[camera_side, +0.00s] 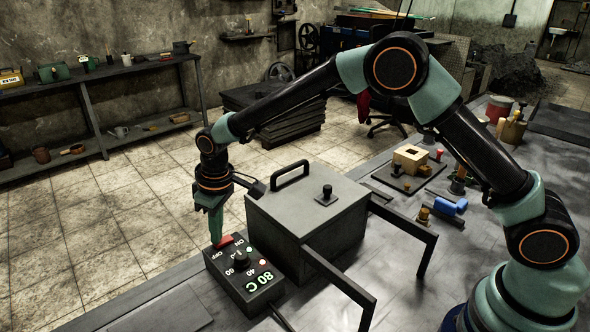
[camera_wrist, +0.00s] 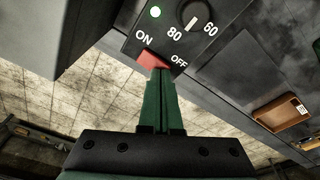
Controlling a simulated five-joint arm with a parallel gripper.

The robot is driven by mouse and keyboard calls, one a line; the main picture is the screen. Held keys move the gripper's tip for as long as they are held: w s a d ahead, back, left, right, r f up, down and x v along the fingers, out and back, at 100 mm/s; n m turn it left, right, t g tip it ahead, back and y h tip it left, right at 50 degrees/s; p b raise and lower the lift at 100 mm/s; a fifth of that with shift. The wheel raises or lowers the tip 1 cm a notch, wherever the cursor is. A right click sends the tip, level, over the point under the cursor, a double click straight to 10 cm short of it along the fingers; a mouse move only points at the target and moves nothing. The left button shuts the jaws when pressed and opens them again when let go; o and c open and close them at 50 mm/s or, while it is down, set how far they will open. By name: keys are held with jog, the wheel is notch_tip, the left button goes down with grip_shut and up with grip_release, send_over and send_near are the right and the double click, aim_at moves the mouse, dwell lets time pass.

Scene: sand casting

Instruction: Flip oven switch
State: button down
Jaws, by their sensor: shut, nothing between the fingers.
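The oven (camera_side: 305,218) is a grey metal box with a black handle on its lid, standing on the workbench. The red switch (camera_side: 224,242) is at the control box's end, between the ON and OFF labels. In the wrist view the red switch (camera_wrist: 152,60) is right at my fingertips, and a green light glows near the ON label. My gripper (camera_side: 216,238) is shut and empty, pointing down, its tips at the switch; they appear to touch it.
Metal rails (camera_side: 342,280) stick out beside the oven. The bench edge is close to the control box.

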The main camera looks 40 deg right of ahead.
jog(key=shift+f, duration=0.25)
jog(key=shift+r, duration=3.55)
